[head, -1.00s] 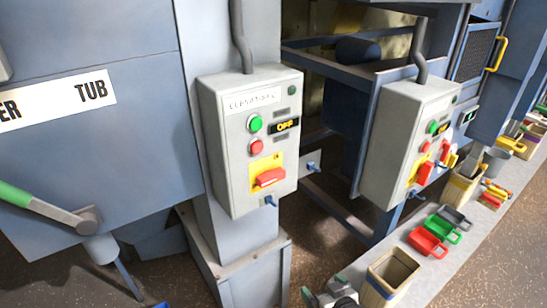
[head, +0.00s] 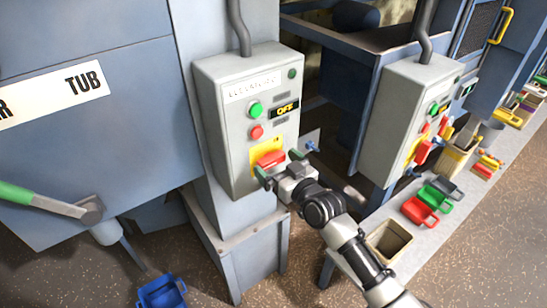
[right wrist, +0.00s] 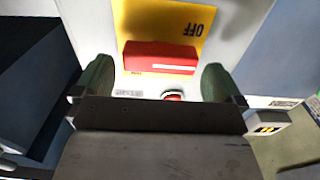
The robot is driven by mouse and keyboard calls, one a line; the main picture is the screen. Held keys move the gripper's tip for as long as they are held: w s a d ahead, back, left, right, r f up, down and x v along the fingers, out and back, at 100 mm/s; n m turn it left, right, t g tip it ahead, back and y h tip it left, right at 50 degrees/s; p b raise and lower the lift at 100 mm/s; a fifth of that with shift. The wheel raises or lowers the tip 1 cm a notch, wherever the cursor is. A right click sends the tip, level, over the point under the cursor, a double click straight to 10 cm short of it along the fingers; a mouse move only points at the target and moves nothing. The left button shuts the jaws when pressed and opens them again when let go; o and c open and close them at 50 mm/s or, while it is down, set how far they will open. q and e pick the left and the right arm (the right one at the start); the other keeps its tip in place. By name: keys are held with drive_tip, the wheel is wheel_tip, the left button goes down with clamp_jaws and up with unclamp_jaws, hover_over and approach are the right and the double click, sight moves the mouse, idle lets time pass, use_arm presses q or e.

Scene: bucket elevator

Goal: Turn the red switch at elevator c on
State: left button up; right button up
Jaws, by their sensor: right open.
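The red switch (head: 269,159) is a red handle on a yellow plate, low on the front of the nearer grey control box (head: 222,150). The box label is too blurred to read its letter. Its small display (head: 286,108) reads OFF. My right gripper (head: 277,162) is open and empty, at the switch with its fingers to either side. In the right wrist view the red handle (right wrist: 160,58) lies crosswise just beyond and between the open fingers (right wrist: 156,80), beside the upside-down word OFF. Contact cannot be told. My left gripper is not in view.
A green button (head: 255,109) and a red button (head: 257,131) sit above the switch. A second similar control box (head: 385,130) stands to the right. A bench (head: 460,195) holds colored bins. A lever with a green handle (head: 40,203) is at the left; a blue bucket (head: 162,293) is below.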

drive_tip(key=shift+x, duration=1.05)
drive_tip(key=c, duration=0.8)
